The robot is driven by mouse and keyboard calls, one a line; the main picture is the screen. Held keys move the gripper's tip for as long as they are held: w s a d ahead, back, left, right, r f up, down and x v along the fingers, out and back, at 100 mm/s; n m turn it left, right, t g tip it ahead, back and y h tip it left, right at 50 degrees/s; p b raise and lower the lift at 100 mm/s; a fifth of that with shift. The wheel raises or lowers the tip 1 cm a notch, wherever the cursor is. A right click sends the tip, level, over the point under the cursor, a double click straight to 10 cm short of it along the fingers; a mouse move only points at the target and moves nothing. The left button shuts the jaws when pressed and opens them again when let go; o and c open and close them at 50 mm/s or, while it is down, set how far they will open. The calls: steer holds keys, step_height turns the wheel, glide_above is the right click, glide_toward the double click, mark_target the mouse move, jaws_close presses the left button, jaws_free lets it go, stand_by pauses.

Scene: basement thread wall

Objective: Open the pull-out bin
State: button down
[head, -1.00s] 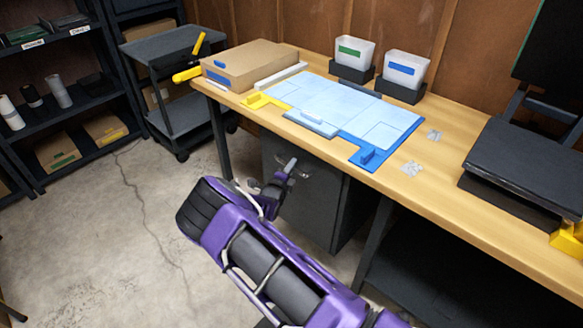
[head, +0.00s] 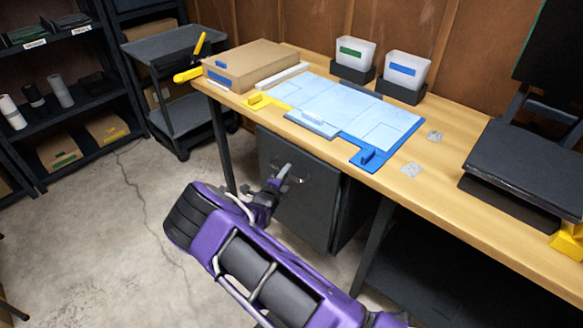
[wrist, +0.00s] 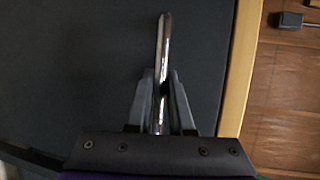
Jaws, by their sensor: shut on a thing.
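The pull-out bin (head: 310,210) is a dark grey box under the left part of the workbench. Its front stands a little out from beneath the bench top, with most of its inside hidden. A shiny metal bar handle (head: 288,172) is on its front; the handle also shows in the wrist view (wrist: 163,45). My gripper (head: 278,182) is at the handle. In the wrist view my gripper (wrist: 162,92) has its two grey fingers closed on either side of the bar, in front of the dark bin face.
The wooden workbench (head: 440,205) carries a blue mat (head: 345,110), a cardboard box (head: 255,66), two white bins and a black device. A dark cart (head: 180,115) and shelves (head: 60,110) stand at the left. The concrete floor (head: 100,240) before the bin is clear.

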steer(key=s+a, duration=1.5)
steer(key=s, duration=0.5)
steer(key=shift+a, duration=0.3)
steer(key=c, duration=0.8)
jaws_free()
steer(key=p+v, duration=0.1)
steer(key=v, duration=1.6)
steer(key=shift+s+p, duration=0.25)
steer(key=shift+p, duration=0.15)
steer(key=shift+a, duration=0.1)
